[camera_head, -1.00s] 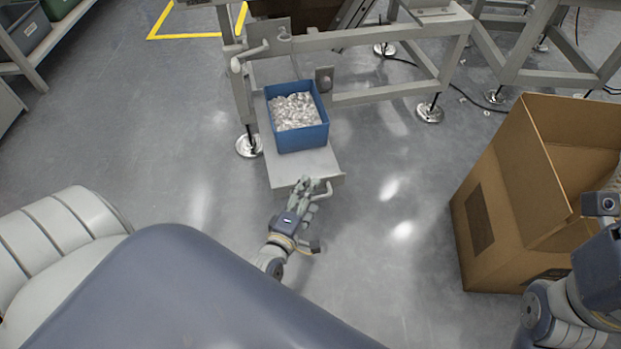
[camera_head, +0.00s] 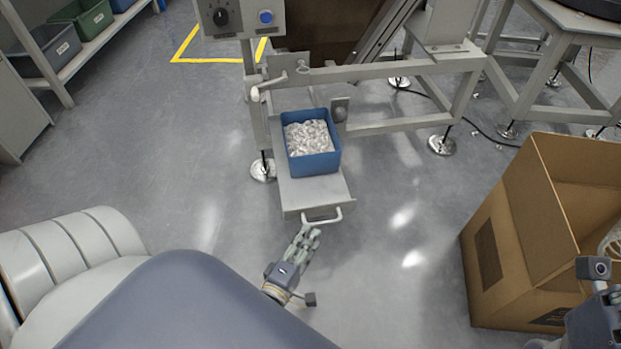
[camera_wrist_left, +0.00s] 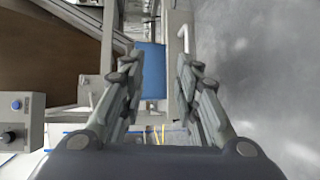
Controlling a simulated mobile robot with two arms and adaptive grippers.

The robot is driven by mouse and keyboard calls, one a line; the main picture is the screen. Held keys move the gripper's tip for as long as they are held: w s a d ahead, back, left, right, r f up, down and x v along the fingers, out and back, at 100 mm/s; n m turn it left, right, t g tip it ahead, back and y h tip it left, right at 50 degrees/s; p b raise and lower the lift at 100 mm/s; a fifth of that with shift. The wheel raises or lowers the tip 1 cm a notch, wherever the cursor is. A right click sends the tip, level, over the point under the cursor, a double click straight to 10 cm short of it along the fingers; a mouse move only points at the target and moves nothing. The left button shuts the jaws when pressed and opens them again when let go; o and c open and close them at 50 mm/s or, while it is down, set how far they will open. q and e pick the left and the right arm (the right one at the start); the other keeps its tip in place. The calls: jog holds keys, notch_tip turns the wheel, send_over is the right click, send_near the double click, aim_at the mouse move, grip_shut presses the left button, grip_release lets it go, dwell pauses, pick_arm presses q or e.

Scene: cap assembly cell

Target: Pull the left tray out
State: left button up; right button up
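The left tray (camera_head: 315,192) is a grey metal drawer jutting out from the low frame toward me, with a white bar handle (camera_head: 322,216) on its front. A blue bin (camera_head: 312,165) full of clear, shiny small pieces stands on it. My left gripper (camera_head: 306,234) is just in front of the handle, apart from it and empty. In the left wrist view its two fingers (camera_wrist_left: 155,68) are spread open, with the bin (camera_wrist_left: 151,70) seen between them and the handle (camera_wrist_left: 184,38) beyond the right finger. My right arm shows at the lower right edge; its fingers cannot be made out.
An open cardboard box (camera_head: 515,250) stands on the floor at the right. A grey metal frame (camera_head: 410,122) with leveling feet stands behind and right of the tray. A shelf with bins (camera_head: 85,18) is at the far left. The floor around the tray's front is clear.

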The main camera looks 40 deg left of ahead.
pick_arm(q)
jog(key=shift+s+d, duration=0.15)
jog(key=shift+s, duration=0.55)
jog(key=shift+s+d, duration=0.1)
jog(key=shift+s, duration=0.55)
jog(key=shift+r+p, duration=0.1)
jog(key=shift+p, duration=0.25)
